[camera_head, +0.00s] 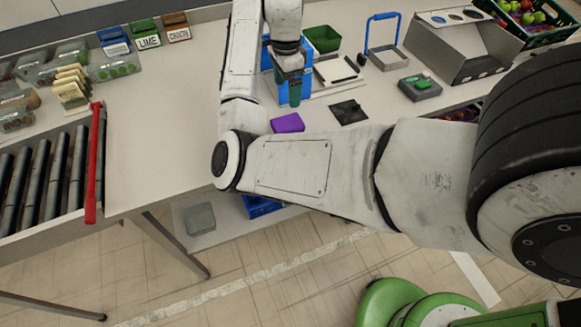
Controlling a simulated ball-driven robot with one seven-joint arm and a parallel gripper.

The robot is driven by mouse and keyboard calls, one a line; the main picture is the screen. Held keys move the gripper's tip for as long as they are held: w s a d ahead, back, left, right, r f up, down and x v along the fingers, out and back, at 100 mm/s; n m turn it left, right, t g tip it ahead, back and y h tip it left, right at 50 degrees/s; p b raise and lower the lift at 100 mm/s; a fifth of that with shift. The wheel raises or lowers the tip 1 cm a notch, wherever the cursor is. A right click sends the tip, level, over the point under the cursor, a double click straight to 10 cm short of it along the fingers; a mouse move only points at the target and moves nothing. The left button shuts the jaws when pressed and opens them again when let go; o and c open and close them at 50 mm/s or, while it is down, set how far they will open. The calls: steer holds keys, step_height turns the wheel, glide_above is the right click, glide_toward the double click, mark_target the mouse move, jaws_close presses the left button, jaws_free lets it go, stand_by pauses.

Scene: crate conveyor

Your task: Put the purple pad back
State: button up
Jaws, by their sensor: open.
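The purple pad (288,123) lies flat on the white worktop near its front edge, just above my forearm in the picture. My forearm may hide a little of its lower edge. My gripper (291,100) points down over the worktop, slightly above the pad in the picture, in front of a blue frame (269,70). The jaws are open; I see nothing held between them. I cannot tell their exact height above the worktop. A black square plate (349,112) lies to the right of the pad.
A green bin (322,39), a blue-handled tool (368,40), a grey box (419,87) and a metal housing (450,50) stand to the right. A roller conveyor (45,180) with a red bar (95,165) is at left. The worktop left of my arm is mostly clear.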

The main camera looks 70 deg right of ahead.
steer(key=s+a+f+n, duration=0.4)
steer(key=a+f+n, duration=0.1)
steer(key=a+n, duration=0.4)
steer(key=s+a+f+n, duration=0.4)
steer(key=a+f+n, duration=0.2)
steer(key=a+n, duration=0.3)
steer(key=s+a+f+n+t, duration=0.1)
steer(key=s+a+f+n, duration=0.3)
steer(key=a+n, duration=0.5)
steer(key=a+f, duration=0.2)
steer(key=a, duration=0.3)
